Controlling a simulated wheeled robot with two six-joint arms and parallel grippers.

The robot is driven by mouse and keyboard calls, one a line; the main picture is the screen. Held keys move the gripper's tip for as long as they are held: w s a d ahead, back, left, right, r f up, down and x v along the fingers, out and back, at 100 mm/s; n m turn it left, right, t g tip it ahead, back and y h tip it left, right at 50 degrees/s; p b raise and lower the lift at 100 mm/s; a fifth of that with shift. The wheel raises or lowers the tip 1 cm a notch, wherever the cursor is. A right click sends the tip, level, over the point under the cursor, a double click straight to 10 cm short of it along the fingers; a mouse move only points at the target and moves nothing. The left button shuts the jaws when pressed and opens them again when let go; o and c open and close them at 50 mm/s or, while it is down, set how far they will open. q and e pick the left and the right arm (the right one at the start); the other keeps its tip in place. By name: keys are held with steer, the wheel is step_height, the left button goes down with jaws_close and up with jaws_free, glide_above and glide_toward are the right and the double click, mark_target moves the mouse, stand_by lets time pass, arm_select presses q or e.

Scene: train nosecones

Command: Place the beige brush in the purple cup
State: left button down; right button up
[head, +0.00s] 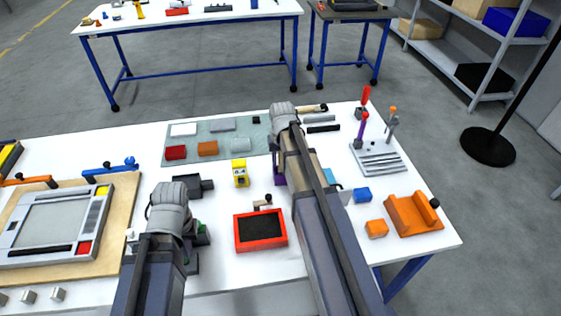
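A thin beige piece with a dark tip (310,109), which looks like the beige brush, lies at the back of the white table, just right of my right arm's wrist. A purple thing (279,178), likely the purple cup, shows only as a sliver beside my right forearm; the rest is hidden. My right gripper (276,157) is mostly hidden by its own arm, just above the purple sliver. My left gripper (198,236) is low over the table, left of the red tray, largely covered by its wrist. I cannot see the fingertips of either gripper clearly.
A red tray with a dark inside (261,244) lies between my arms. A yellow block (240,173), a grey-green mat (222,128), a tool stand (380,160) and an orange holder (412,214) are around. A console on a board (125,215) fills the left.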

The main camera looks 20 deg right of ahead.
steer(key=shift+o, duration=0.8)
steer(key=shift+r, duration=0.1)
steer(key=r+p, duration=0.4)
steer(key=s+r+p, duration=0.1)
steer(key=r+p, duration=0.7)
steer(key=shift+s+a+r, duration=0.1)
steer(key=shift+s+a, duration=0.1)
arm_select(q)
step_height(320, 180, up, 12)
arm_select(e)
steer(key=s+a+n, duration=0.3)
steer(key=s+a, duration=0.6)
steer(key=a, duration=0.3)
steer(key=s+a+n+g, duration=0.1)
steer(key=s+a+n, duration=0.2)
steer(key=s+a, duration=0.6)
steer(key=a, duration=0.2)
steer(key=shift+a+n+g+h, duration=0.3)
steer(key=shift+a+n+h, duration=0.05)
steer(key=shift+n+h, duration=0.05)
